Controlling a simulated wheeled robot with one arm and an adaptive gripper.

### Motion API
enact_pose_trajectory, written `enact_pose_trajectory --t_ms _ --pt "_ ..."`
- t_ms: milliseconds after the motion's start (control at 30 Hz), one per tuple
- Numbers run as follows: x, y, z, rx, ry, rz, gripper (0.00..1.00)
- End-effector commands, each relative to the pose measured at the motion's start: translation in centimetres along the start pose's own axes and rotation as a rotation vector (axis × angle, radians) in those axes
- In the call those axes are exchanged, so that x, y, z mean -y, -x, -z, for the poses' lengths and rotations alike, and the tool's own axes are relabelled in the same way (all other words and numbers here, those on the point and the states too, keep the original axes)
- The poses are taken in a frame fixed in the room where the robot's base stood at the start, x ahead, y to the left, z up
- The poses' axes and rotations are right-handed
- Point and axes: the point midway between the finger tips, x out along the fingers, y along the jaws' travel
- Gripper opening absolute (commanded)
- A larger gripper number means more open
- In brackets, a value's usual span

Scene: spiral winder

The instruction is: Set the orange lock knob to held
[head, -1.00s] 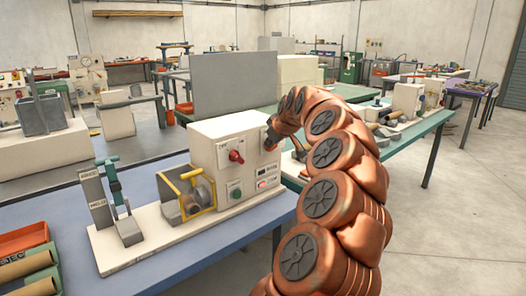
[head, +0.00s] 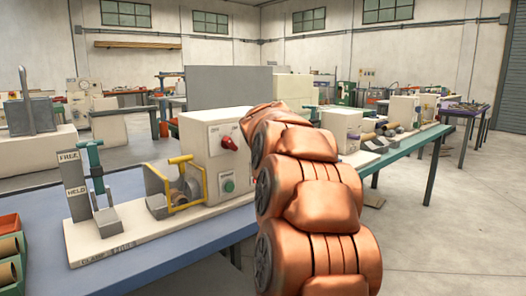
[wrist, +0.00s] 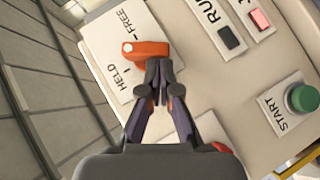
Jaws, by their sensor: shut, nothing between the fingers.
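The orange lock knob (wrist: 148,49) is on the cream panel (wrist: 191,72) in the wrist view, with the printed words FREE above it and HELD below it. A small white dot shows on its left end. I cannot tell which mark it is set to. My gripper (wrist: 158,75) is shut and empty, its fingertips at the knob's lower right edge, seemingly touching or very close. In the head view the cream machine box (head: 205,165) shows, but my arm hides the orange knob and my gripper.
A green START button (wrist: 302,98), a dark RUN lamp (wrist: 229,37) and a lit red lamp (wrist: 260,19) are on the panel. In the head view, a red knob (head: 229,143), yellow guard (head: 186,160) and green-handled lever (head: 95,158) are left of my arm.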

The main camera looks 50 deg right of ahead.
Motion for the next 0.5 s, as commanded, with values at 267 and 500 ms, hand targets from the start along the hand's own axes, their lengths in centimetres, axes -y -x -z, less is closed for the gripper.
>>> enact_pose_trajectory --t_ms 267,500 --pt "1.26 -0.45 -0.74 0.005 0.144 -0.145 0.00" --pt "0.85 -0.32 -0.47 0.002 0.214 -0.216 0.00"
